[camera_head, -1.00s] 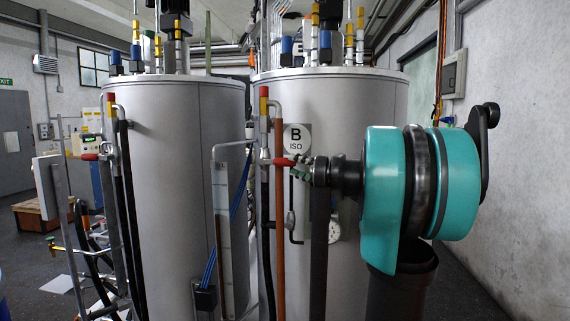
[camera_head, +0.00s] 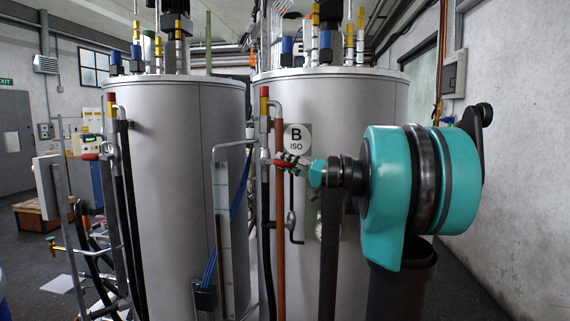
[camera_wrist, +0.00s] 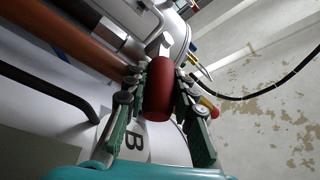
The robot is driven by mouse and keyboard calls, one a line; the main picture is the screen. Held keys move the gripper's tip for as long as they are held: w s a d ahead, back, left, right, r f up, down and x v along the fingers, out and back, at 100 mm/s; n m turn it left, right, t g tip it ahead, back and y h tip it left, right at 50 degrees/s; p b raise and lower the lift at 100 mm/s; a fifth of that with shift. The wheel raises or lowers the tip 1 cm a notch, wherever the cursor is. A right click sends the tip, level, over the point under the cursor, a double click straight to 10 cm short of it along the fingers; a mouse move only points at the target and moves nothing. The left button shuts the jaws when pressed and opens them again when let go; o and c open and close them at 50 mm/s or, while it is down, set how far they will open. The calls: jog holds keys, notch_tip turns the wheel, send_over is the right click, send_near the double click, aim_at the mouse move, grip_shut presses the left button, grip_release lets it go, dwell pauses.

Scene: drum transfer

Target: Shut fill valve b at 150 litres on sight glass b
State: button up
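The tank with the B ISO sign (camera_head: 297,138) stands at centre right. A red valve handle lies on the pipe in front of it, mostly hidden by my fingers in the head view. In the wrist view the red handle (camera_wrist: 159,92) sits between the two green-padded fingers of my gripper (camera_wrist: 162,78), which close in on both its sides and appear to touch it. My gripper (camera_head: 287,160) also shows in the head view, reaching in from the right. A tall pale strip (camera_head: 223,190) stands left of the pipes; I cannot tell whether it is sight glass b, nor read any level.
A second grey tank (camera_head: 180,180) stands left, with its own red-handled valve (camera_head: 89,157). A copper-coloured pipe (camera_head: 280,230) and dark hoses run down beside the B tank. A wall (camera_head: 510,130) is at the right, with clear floor beside it.

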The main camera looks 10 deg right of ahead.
grip_shut()
jog(key=shift+r+n+g+h, duration=0.4)
jog(key=shift+r+g+h, duration=0.3)
jog(key=shift+r+g, duration=0.1)
jog(key=shift+w+a+r+n+g+h, duration=0.1)
jog(key=shift+a+r+n+g+h, duration=0.2)
jog(key=shift+r+g+h, duration=0.35)
jog(key=shift+w+a+r+n+g+h, duration=0.1)
jog(key=shift+a+r+n+g+h, duration=0.1)
jog(key=shift+r+n+g+h, duration=0.45)
jog(key=shift+f+m+h, duration=0.1)
jog(key=shift+m+h, duration=0.2)
jog(key=shift+m, duration=0.05)
jog(key=o, duration=0.9)
grip_release()
jog(key=shift+c, duration=0.2)
